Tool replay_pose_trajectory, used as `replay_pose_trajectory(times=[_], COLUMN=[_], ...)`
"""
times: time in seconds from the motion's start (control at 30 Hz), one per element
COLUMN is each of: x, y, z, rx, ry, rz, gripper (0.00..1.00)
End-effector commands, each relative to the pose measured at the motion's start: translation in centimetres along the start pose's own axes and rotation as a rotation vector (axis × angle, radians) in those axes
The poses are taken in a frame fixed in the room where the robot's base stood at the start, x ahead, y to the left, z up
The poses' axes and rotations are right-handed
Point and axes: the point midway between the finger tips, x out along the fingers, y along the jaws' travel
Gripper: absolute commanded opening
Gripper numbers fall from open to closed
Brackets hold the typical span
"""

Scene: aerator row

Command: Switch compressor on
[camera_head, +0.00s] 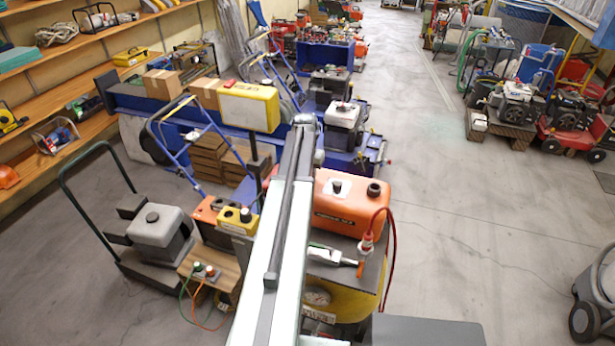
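A machine with a yellow rounded body (352,304) and a round gauge (317,296) stands just right of my arm; I cannot tell for sure that it is the compressor. An orange tank (345,203) with dark caps is behind its grey top. A wooden box (208,277) with a green and a red button stands left of my arm, with green and orange wires. A yellow control box (238,216) with two knobs or buttons is behind it. My pale arm runs up the middle and hides what lies beneath. I cannot make out my gripper's fingers.
A red hose (392,250) loops beside the orange tank. A silver tool with an orange end (332,256) lies near it. A grey machine on a trolley (160,232) stands at left. Shelves (50,100) line the left wall. The concrete aisle (470,200) at right is mostly clear.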

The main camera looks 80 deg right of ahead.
Motion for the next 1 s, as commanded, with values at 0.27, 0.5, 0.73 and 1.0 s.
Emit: replay_pose_trajectory(times=[0.27, 0.5, 0.73, 1.0], x=[0.0, 0.0, 0.0, -2.7], y=[0.0, 0.0, 0.0, -0.1], z=[0.0, 0.0, 0.0, -0.1], rx=[0.0, 0.0, -0.001, -0.001], ry=[-0.027, -0.026, -0.025, -0.025], rz=[0.0, 0.0, 0.0, 0.0], gripper=[0.0, 0.45, 0.45, 0.45])
